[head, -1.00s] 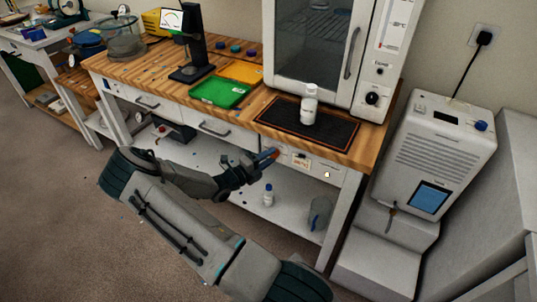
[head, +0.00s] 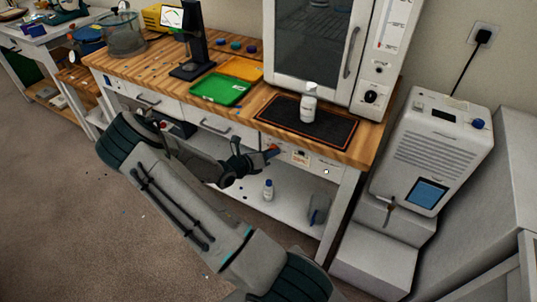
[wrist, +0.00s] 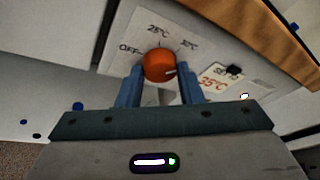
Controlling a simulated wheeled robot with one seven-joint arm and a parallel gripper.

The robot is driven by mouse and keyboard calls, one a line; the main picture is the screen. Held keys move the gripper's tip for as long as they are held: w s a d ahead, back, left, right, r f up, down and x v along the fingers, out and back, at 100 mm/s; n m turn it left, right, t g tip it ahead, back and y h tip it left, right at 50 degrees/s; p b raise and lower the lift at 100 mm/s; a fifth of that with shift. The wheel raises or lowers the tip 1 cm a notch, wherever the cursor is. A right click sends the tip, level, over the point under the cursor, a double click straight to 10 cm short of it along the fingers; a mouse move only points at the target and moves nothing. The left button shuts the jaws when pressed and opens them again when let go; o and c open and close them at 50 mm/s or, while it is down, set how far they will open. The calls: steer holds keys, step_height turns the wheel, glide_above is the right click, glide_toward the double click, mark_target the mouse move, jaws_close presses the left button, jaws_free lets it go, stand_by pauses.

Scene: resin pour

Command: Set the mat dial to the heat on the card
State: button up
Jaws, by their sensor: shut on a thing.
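In the wrist view an orange round dial (wrist: 157,64) sits on a white panel, between the two blue fingers of my gripper (wrist: 160,70), which is shut on it. A white mark on the dial points right and slightly down. Printed around the dial are OFF at left, 25°C above, and a blurred label at upper right that looks like 35°C. A card (wrist: 213,86) to the right reads 35°C in red; its upper line is unclear. In the head view my gripper (head: 272,152) is at the bench front, left of the card (head: 300,157). The black mat (head: 275,111) lies above.
A white bottle (head: 308,109) stands on the mat. A green tray (head: 220,89) and an orange tray (head: 242,69) lie to its left. An oven (head: 315,45) stands behind. The lower shelf holds another bottle (head: 268,190). A white machine (head: 435,150) stands at right.

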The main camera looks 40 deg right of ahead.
steer(key=m+t+b, duration=0.1)
steer(key=m+b, duration=0.1)
steer(key=b, duration=0.2)
steer(key=m+t+y+b, duration=0.1)
steer(key=m+b, duration=0.1)
steer(key=b, duration=0.2)
steer(key=m+t+y+b, duration=0.1)
steer(key=m+b, duration=0.1)
steer(key=b, duration=0.2)
steer(key=shift+s+d+r+t+b, duration=0.2)
steer(key=shift+t+b, duration=0.1)
steer(key=shift+b, duration=0.1)
steer(key=shift+m, duration=0.3)
steer(key=o, duration=1)
steer(key=shift+a, duration=0.15)
steer(key=p+v, duration=0.1)
steer(key=v, duration=1.2)
steer(key=shift+s+a+r+p, duration=0.2)
steer(key=shift+a+p, duration=0.05)
steer(key=shift+p, duration=0.05)
